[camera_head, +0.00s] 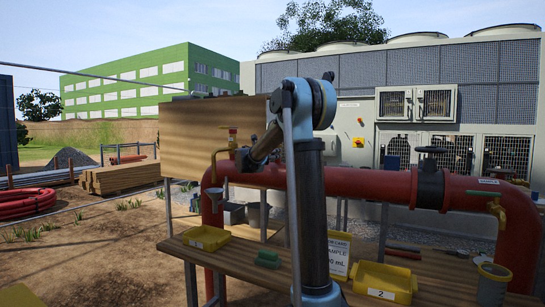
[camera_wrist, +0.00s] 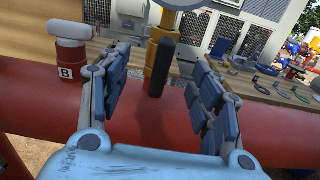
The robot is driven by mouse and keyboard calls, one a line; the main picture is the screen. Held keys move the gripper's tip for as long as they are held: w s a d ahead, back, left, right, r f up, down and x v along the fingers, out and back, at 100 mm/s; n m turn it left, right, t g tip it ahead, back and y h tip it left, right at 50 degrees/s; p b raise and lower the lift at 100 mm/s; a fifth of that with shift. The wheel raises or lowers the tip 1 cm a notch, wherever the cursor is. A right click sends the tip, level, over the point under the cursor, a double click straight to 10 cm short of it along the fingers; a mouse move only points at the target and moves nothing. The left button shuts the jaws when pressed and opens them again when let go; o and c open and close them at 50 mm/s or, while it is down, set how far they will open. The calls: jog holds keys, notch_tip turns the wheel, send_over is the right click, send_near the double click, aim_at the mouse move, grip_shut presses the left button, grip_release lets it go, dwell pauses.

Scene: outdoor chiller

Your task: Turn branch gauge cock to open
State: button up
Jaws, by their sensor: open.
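In the wrist view a brass cock (camera_wrist: 152,55) stands up from the thick red pipe (camera_wrist: 150,125), with a black lever (camera_wrist: 160,68) hanging down along its near side. Part of a pale round body, perhaps a gauge, shows above it at the top edge. My gripper (camera_wrist: 160,62) is open, one finger on each side of the lever, with visible gaps. I see no contact. In the head view my gripper (camera_head: 247,160) is low over the red pipe (camera_head: 350,178), partly hidden by my arm. The cock there cannot be made out clearly.
A red stub marked B (camera_wrist: 68,62) with a white cap stands left of my gripper. In the head view a wooden bench (camera_head: 450,268) carries yellow trays (camera_head: 385,280). A brown board (camera_head: 195,130) stands behind my gripper. A black-handled valve (camera_head: 430,180) is further right.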

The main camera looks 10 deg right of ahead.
jog(key=shift+v, duration=2.9)
